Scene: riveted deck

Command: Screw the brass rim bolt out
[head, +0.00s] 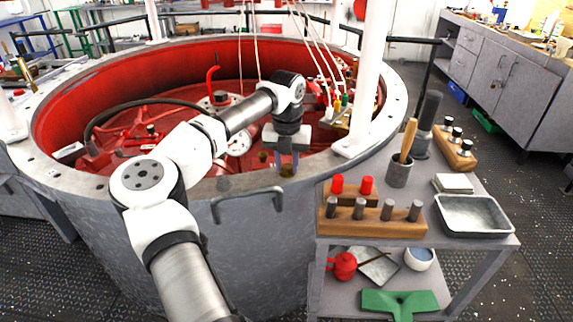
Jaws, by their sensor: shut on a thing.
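My gripper (287,161) points straight down over the near rim of the large round tank (245,183). It is shut on the brass rim bolt (287,171), a small dark brass piece just below the fingers. The fingers hide its upper part. I cannot tell whether the bolt is still seated in the rim or raised from it. Another small brownish piece (263,156) shows just left of the gripper, and a dark round spot (223,184) lies on the rim further left.
Red fittings and a black hose (125,108) fill the tank. A white post (366,85) stands on the rim to the right. A grey cart (462,190) at the right carries wooden blocks with pegs (372,228), a cup with a wooden handle (398,173) and a metal tray (474,213).

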